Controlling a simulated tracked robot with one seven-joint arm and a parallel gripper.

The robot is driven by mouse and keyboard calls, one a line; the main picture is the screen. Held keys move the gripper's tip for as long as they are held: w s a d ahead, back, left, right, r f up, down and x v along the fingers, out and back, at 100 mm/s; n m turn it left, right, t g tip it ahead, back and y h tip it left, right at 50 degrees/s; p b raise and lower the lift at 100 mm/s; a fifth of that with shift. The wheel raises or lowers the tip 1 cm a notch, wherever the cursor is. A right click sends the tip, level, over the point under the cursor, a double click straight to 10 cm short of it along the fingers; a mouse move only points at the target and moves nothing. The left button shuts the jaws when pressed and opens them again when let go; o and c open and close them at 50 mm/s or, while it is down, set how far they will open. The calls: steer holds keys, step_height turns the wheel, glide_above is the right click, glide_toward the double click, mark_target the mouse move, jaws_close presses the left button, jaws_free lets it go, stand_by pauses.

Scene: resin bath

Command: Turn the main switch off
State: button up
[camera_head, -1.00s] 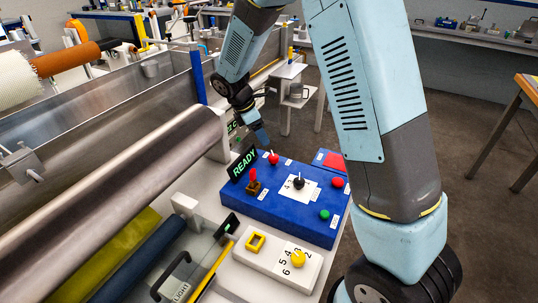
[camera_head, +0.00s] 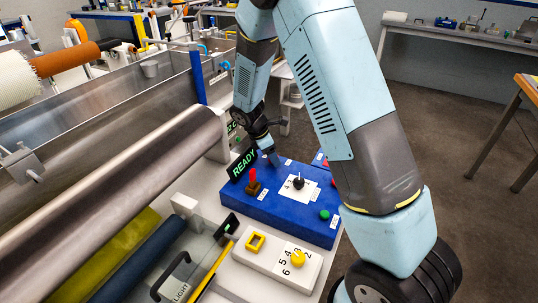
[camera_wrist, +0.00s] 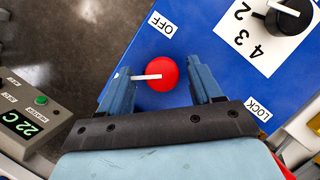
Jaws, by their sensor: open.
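A round red knob (camera_wrist: 163,73) with a white pointer bar sits on the blue control box (camera_head: 272,203). In the wrist view its pointer is directed left, with an OFF label (camera_wrist: 160,22) above it and a LOCK label (camera_wrist: 258,109) to its lower right. My gripper (camera_wrist: 162,82) is open, with one finger on each side of the red knob. Gaps seem to remain; contact is unclear. In the head view my gripper (camera_head: 273,159) hangs over the back of the box and hides this knob.
The box also carries a red lever (camera_head: 252,177), a black numbered selector (camera_head: 298,183) and a green button (camera_head: 324,214). The READY sign (camera_head: 243,164) stands close left of my gripper. A white panel with a yellow knob (camera_head: 299,258) lies in front. A steel roller (camera_head: 120,190) runs along the left.

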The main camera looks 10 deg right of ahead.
steer(key=c, duration=1)
steer(key=shift+a+r, duration=0.1)
steer(key=shift+a, duration=0.15)
steer(key=shift+c, duration=0.2)
steer(key=shift+w+d, duration=0.1)
steer(key=shift+d, duration=0.05)
